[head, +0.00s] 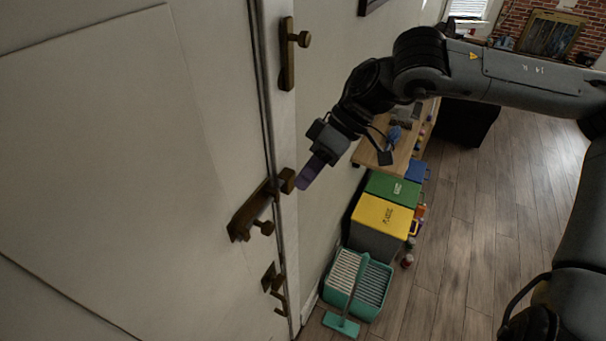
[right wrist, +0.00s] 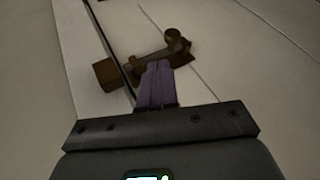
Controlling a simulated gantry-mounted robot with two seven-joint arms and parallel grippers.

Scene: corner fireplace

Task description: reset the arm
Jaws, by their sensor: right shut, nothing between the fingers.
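My right arm reaches in from the right in the head view. Its gripper (head: 309,174) is shut and empty, its purple fingertips close to the brass door latch (head: 252,211) at the door's edge. I cannot tell from the head view whether they touch. In the right wrist view the shut purple fingers (right wrist: 156,82) point at the latch (right wrist: 150,62), overlapping its lower part. The white door (head: 130,150) fills the left of the head view and looks shut against its frame. My left gripper is not in view.
A brass fitting (head: 290,55) is higher on the frame and another (head: 273,285) is lower. Right of the door are a wooden table (head: 372,154), a green bin (head: 393,188), a yellow-lidded bin (head: 382,214) and a teal mop bucket (head: 368,311). The wooden floor (head: 480,220) is open farther right.

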